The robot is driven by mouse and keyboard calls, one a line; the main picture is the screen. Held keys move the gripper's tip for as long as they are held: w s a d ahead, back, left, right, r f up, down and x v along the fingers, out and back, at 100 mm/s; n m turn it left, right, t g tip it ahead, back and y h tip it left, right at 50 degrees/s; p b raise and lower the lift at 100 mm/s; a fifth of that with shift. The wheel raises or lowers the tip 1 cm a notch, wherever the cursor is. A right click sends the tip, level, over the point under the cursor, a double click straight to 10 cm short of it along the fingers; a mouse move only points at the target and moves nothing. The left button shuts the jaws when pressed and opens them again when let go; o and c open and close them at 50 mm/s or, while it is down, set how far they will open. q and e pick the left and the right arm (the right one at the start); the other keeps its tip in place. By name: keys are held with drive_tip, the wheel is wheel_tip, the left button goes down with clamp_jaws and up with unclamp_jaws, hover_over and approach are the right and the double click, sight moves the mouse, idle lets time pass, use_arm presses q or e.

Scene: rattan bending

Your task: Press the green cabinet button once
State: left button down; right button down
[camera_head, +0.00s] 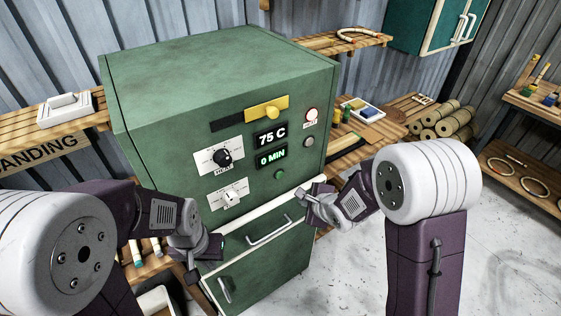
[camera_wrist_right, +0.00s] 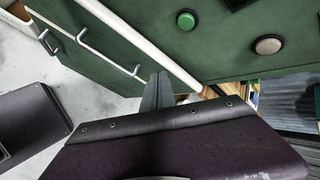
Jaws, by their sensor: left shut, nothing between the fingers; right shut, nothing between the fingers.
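The green cabinet (camera_head: 165,130) stands in the middle of the head view. Its green button (camera_head: 280,174) sits on the front panel, right of the lower dial and below the "0 MIN" display. The right wrist view shows the green button (camera_wrist_right: 186,21) at the top, unobstructed. My right gripper (camera_head: 304,191) is shut and empty, in front of the cabinet, below and right of the button and apart from it. Its shut fingers (camera_wrist_right: 157,88) also show in the wrist view, near the white strip. My left gripper (camera_head: 193,276) is shut and empty, low at the cabinet's left front.
The displays read "75 C" and "0 MIN". A yellow slider (camera_head: 266,110) and two dials are on the panel. Drawer handles (camera_head: 269,230) project below the white strip.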

sight(280, 175)
drive_tip(key=shift+s+a+r, duration=0.1)
idle(0.3)
drive_tip(key=w+a, duration=0.5)
drive_tip(key=w, duration=0.2)
drive_tip(key=shift+w, duration=0.2)
idle(1.9)
